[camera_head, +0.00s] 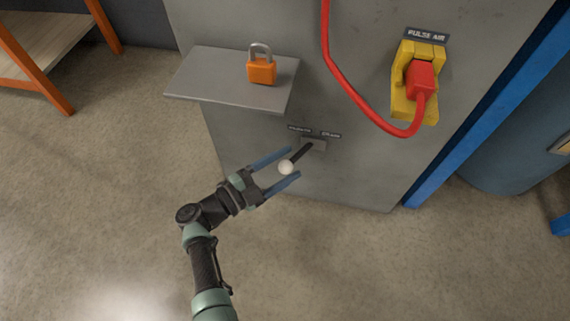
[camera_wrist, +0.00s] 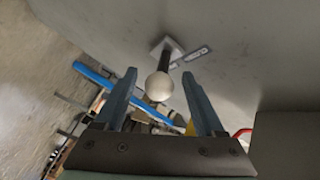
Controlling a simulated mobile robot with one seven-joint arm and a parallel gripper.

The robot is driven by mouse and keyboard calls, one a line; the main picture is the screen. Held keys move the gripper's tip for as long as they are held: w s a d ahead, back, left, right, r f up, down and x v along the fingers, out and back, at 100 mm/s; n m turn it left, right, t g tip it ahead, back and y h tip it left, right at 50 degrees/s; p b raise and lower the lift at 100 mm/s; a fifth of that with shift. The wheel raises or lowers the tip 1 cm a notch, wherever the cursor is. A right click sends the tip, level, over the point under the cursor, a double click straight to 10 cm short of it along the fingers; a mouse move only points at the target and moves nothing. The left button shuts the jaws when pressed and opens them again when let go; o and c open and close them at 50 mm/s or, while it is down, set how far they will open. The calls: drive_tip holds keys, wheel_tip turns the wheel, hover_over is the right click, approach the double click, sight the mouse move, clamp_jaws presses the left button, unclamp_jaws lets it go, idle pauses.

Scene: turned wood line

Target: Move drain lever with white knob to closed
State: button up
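The drain lever is a short dark rod (camera_head: 302,153) with a round white knob (camera_head: 286,167), standing out from a small plate on the grey cabinet's front. The rod points down and left in the head view. My gripper (camera_head: 290,163) is open, with one blue finger on each side of the knob. In the wrist view the white knob (camera_wrist: 159,87) lies between the spread fingers (camera_wrist: 163,88), with a gap visible on both sides. Two small dark labels (camera_head: 314,132) sit above the lever plate; their text is too small to read surely.
A grey shelf (camera_head: 215,75) juts out above my gripper and bears an orange padlock (camera_head: 261,70). A red cable (camera_head: 350,95) hangs to the right, ending in a red plug (camera_head: 421,80) in a yellow holder (camera_head: 404,103). The floor at lower left is clear.

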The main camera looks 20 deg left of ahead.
idle(0.3)
drive_tip(key=p+v, duration=0.2)
drive_tip(key=v, duration=1.1)
drive_tip(key=shift+p, duration=0.35)
